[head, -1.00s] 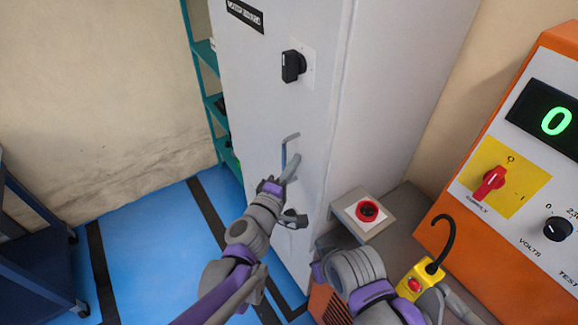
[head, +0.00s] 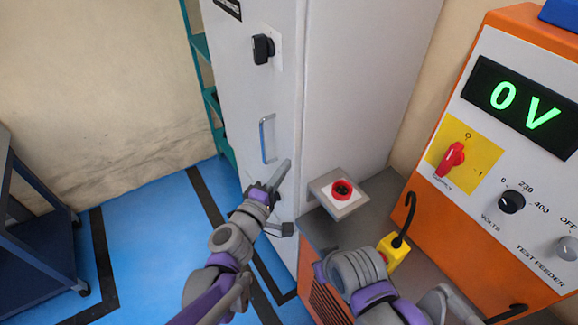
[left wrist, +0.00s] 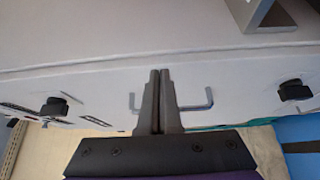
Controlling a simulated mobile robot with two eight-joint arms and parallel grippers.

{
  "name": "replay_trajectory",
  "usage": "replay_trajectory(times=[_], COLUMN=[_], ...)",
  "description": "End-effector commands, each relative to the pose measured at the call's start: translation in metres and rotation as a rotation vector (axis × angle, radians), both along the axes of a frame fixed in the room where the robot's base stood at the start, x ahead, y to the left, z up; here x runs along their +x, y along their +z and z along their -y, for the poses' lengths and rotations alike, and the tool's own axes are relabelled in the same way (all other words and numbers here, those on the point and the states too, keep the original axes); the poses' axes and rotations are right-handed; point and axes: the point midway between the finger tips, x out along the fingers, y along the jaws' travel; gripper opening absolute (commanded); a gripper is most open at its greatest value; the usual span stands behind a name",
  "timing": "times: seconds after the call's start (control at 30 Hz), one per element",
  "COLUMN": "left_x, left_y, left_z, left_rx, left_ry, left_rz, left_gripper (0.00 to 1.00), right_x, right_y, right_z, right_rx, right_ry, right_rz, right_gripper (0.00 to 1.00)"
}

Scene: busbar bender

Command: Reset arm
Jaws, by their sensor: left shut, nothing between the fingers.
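My left gripper (head: 282,175) is in front of the pale grey cabinet, below and to the right of its door handle (head: 267,138). In the left wrist view its two dark fingers (left wrist: 160,82) are together, with nothing between them. The handle also shows there behind the fingers (left wrist: 198,107); they overlap it in the picture, but the head view shows them apart. My right arm (head: 362,285) enters at the lower right, folded near the orange test feeder; its gripper is not seen.
A grey box with a red button (head: 341,189) stands right of my left gripper. A dark blue cart (head: 40,250) is at left. Blue floor between is clear.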

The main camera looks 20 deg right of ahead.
Motion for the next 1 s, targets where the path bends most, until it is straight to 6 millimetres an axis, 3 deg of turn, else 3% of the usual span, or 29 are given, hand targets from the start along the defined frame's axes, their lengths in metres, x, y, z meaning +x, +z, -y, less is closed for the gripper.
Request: replay_trajectory(times=[0.37, 0.53, 0.63, 0.77, 1.0], left_x=[-0.002, -0.017, -0.037, -0.068, -0.135], left_y=[0.001, 0.005, 0.0, -0.024, -0.084], left_z=[-0.007, -0.031, -0.057, -0.102, -0.214], left_rx=[0.012, 0.168, 0.35, 0.623, 1.143], left_ry=[0.0, -0.036, -0.08, -0.142, -0.22], left_rz=[0.007, 0.075, 0.121, 0.131, -0.005], left_gripper=[0.0, 0.0, 0.0, 0.0, 0.0], right_x=[0.0, 0.0, 0.0, 0.0, 0.0], right_y=[0.0, 0.0, 0.0, 0.0, 0.0], right_z=[0.0, 0.0, 0.0, 0.0, 0.0], right_rx=[0.0, 0.0, 0.0, 0.0, 0.0], right_ry=[0.0, 0.0, 0.0, 0.0, 0.0], right_rz=[0.0, 0.0, 0.0, 0.0, 0.0], right_gripper=[0.0, 0.0, 0.0, 0.0, 0.0])
